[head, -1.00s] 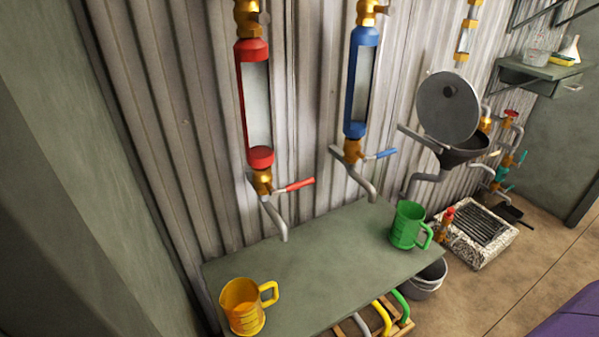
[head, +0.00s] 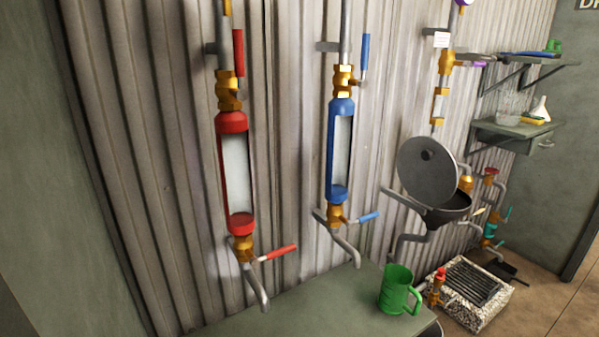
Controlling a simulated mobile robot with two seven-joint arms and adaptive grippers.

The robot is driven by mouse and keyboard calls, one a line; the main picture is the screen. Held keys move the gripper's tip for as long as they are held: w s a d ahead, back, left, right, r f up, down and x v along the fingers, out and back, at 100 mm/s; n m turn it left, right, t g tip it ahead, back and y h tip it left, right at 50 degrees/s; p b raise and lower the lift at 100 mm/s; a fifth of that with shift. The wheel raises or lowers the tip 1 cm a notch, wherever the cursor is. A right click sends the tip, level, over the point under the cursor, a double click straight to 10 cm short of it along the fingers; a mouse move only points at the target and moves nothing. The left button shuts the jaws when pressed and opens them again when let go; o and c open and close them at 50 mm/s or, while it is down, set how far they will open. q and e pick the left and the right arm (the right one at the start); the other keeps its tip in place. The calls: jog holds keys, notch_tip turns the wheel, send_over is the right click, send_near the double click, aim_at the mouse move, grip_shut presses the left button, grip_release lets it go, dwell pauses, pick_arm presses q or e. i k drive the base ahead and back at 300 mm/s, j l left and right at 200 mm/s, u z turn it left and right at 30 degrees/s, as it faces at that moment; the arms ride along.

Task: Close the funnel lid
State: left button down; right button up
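The funnel (head: 447,208) is a dark bowl fixed at the corrugated wall, right of centre in the head view. Its round grey lid (head: 425,168) stands raised, tilted up at the bowl's back left side, with a dark knob on the face I see. The lid is open and the bowl's mouth shows in part. Neither of my grippers is in view.
A green jug (head: 397,290) stands on the green bench (head: 300,305) below the funnel. Red (head: 236,175) and blue (head: 340,150) sight tubes with lever valves line the wall to the left. A drain grate (head: 470,290) lies on the floor at right.

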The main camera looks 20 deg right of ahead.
aim_at(427, 170)
jog(key=l+z, duration=0.15)
jog(key=z, duration=0.25)
jog(key=l+z, duration=0.15)
jog(key=z, duration=0.25)
jog(key=l+z, duration=0.15)
jog(key=z, duration=0.25)
jog(key=i, duration=0.05)
